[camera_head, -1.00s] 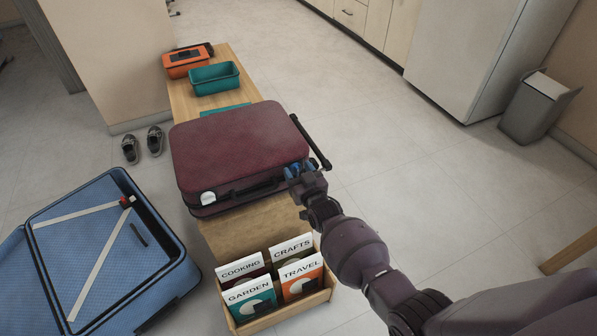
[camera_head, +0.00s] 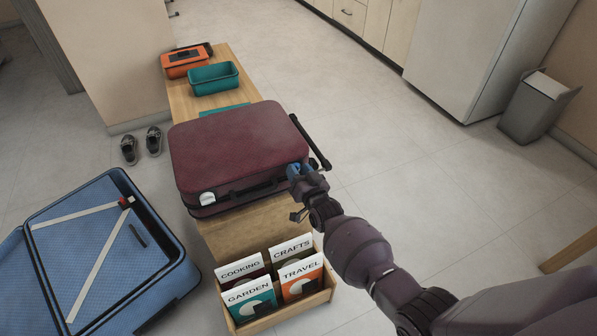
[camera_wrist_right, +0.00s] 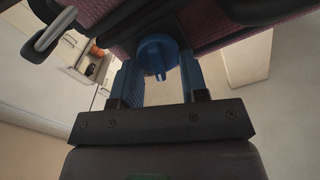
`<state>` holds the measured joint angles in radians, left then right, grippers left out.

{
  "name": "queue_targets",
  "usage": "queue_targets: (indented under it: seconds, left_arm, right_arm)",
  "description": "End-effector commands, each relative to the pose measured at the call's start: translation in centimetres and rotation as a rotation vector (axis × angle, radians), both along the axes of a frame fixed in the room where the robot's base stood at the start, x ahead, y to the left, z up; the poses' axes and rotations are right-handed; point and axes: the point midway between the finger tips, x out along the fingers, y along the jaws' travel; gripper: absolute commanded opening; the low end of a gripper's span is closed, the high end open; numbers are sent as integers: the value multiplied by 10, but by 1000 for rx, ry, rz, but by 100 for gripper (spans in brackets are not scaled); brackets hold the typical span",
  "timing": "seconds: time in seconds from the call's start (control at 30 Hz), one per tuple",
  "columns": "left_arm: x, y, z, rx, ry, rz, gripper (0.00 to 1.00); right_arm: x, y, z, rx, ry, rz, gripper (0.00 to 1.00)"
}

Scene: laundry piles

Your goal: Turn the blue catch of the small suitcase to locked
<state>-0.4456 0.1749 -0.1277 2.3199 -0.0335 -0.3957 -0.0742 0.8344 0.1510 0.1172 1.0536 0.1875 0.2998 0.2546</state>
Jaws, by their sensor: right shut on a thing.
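The small suitcase (camera_head: 235,150) is dark red and lies shut on the wooden bench, its handle side towards me. Its blue catch (camera_wrist_right: 158,52) is a round knob with a raised ridge, at the suitcase's edge in the right wrist view. My right gripper (camera_head: 298,170) is at the suitcase's front right corner. In the wrist view its blue fingers (camera_wrist_right: 160,78) stand on both sides of the catch, shut on it. In the head view the gripper hides the catch. My left gripper is not in view.
A box of labelled folders (camera_head: 280,315) stands on the near end of the bench (camera_head: 255,225). An open blue suitcase (camera_head: 105,250) is at the left. A teal bin (camera_head: 214,78) and an orange box (camera_head: 187,64) are at the far end.

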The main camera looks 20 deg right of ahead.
Motion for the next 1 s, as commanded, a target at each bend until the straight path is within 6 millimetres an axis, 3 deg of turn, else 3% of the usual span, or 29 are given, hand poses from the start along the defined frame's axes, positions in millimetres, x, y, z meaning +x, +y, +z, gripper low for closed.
queue_targets:
  seconds: [1.0]
  left_arm:
    - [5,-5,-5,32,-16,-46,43]
  right_arm:
    - [-2,-6,-12,949,38,-2,17]
